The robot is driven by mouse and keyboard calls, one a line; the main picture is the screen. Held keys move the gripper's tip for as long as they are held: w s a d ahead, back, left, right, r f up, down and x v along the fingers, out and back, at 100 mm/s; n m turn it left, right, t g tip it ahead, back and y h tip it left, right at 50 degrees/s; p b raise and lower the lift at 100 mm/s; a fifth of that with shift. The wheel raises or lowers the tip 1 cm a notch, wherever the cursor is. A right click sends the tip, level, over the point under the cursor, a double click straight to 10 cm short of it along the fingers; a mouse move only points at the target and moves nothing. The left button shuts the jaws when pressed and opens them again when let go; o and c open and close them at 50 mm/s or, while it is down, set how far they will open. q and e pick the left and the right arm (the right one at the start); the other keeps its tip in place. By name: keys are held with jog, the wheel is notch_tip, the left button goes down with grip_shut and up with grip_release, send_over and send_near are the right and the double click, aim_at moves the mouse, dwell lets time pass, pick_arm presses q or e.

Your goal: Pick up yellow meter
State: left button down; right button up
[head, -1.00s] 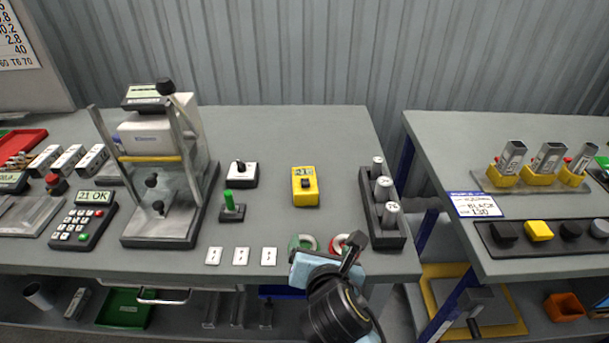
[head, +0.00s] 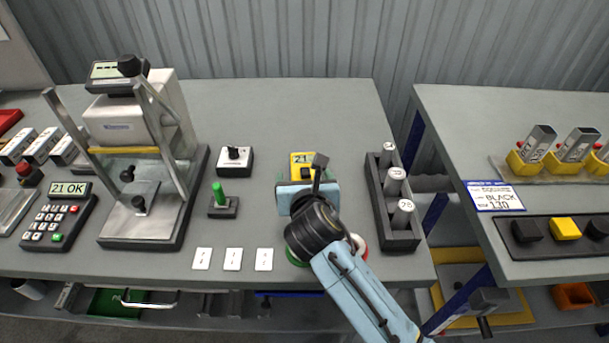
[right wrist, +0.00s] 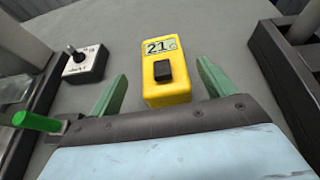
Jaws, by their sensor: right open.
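The yellow meter (head: 301,159) lies on the grey table, partly hidden in the head view behind my right gripper (head: 306,180). In the right wrist view the yellow meter (right wrist: 167,68) shows whole, with a display reading 21 and a black knob. My right gripper (right wrist: 158,88) is open, its two green fingers apart. The meter lies between and just beyond the fingertips, and none of it is gripped. My left gripper is not in view.
A rack of grey cylinders (head: 375,200) stands right of the meter. A white switch box (head: 235,161) and a green-handled lever (head: 218,197) stand to its left, near a press (head: 150,215). White cards (head: 233,259) lie at the front edge.

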jog(key=b+x, duration=0.1)
jog(key=x, duration=0.3)
jog(key=shift+s+d+f, duration=0.1)
jog(key=shift+d, duration=0.05)
jog(key=shift+w+f, duration=0.15)
jog(key=shift+w, duration=0.35)
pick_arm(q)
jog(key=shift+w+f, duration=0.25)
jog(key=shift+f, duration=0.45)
pick_arm(e)
jog(key=shift+c, duration=0.3)
